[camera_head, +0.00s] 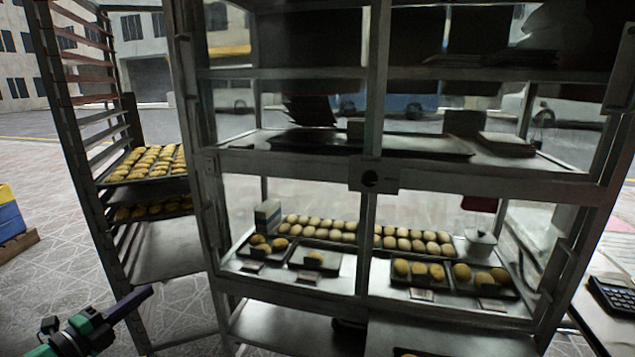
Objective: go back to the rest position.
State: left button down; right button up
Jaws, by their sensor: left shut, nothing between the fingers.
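My left gripper (130,302) shows at the lower left, in front of the rack and the glass cabinet. Its dark fingers are together with nothing between them, and they point up and to the right. It is apart from the rack and the cabinet. My right gripper is not in view.
A glass-doored cabinet (376,183) with trays of round buns (410,240) fills the middle. A metal tray rack (75,130) with filled trays (150,160) stands at left. A calculator (612,295) lies on a counter at lower right. Paved floor (60,260) is open at left.

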pick_arm(q)
jog(key=s+a+f+n+g+y+p, duration=0.1)
jog(key=s+a+f+n+y+p, duration=0.1)
jog(key=f+n, duration=0.3)
jog(key=s+a+f+n+g+y+p, duration=0.1)
jog(key=s+a+f+n+y+p, duration=0.15)
jog(key=f, duration=0.55)
jog(key=s+a+f+n+g+y+p, duration=0.1)
jog(key=s+a+f+n+y, duration=0.2)
jog(key=f, duration=0.3)
jog(key=s+d+f+n+g+p, duration=0.2)
jog(key=s+f+n+g+p, duration=0.15)
jog(key=s+f, duration=0.6)
jog(key=s+d+f+n+g+p, duration=0.1)
jog(key=s+d+f+n+g, duration=0.1)
jog(key=s+d, duration=0.4)
jog(key=s+d+f+n+g+p, duration=0.2)
jog(key=s+d+f+g, duration=0.2)
jog(key=s+f, duration=0.3)
jog(key=s+d+f+n+g+p, duration=0.2)
jog(key=s+d+f, duration=0.3)
jog(key=s, duration=0.9)
jog(key=d+g, duration=0.1)
jog(key=d, duration=0.1)
jog(key=shift+d+f, duration=0.15)
jog(key=shift+d, duration=0.2)
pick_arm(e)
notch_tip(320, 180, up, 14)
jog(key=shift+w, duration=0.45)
